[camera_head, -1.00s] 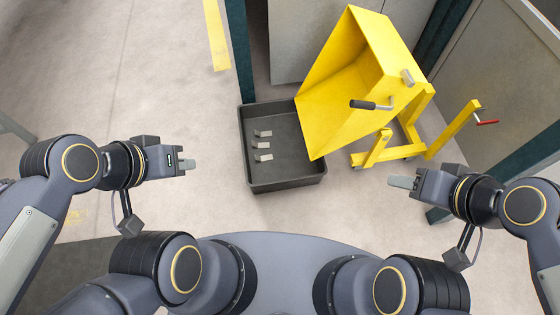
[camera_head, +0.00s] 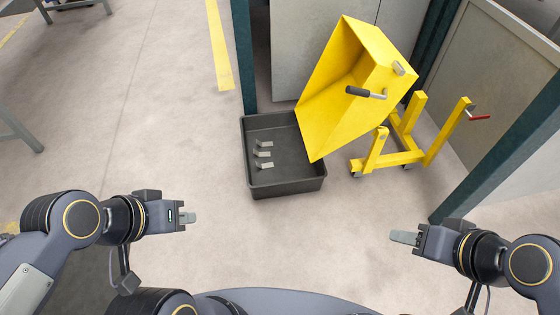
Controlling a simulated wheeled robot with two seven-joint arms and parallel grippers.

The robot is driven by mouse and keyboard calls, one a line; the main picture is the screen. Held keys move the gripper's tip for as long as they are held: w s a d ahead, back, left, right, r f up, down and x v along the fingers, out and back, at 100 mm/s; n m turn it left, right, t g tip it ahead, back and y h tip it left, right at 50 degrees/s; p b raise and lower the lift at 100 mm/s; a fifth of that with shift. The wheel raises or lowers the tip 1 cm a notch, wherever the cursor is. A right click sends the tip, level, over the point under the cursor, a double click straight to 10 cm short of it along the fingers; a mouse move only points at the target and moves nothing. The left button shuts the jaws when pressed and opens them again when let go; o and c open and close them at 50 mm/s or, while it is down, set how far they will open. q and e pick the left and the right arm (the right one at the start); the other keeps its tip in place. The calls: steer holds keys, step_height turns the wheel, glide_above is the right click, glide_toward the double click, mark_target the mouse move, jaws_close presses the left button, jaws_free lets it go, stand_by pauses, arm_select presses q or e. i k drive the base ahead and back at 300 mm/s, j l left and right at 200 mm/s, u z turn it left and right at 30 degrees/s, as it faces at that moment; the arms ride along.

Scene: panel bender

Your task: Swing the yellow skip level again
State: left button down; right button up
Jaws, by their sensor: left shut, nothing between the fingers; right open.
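The yellow skip (camera_head: 345,85) is tipped forward on its yellow wheeled frame (camera_head: 400,150), its open mouth facing down and left over a dark tray. A black-gripped handle (camera_head: 365,92) sticks out from the skip's side. A lever with a red grip (camera_head: 478,116) is on the frame's upright at right. My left gripper (camera_head: 192,217) is shut and empty, above the floor to the lower left of the tray. My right gripper (camera_head: 398,237) is open and empty, in front of the frame. Both are apart from the skip.
The dark grey tray (camera_head: 290,188) stands on the floor under the skip's mouth and holds several small metal pieces (camera_head: 264,154). Grey panels and dark teal posts (camera_head: 243,55) stand behind and to the right.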

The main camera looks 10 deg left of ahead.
mark_target(359, 76)
steer(key=i, duration=0.5)
steer(key=i+j+z, duration=0.15)
steer(key=i, duration=0.4)
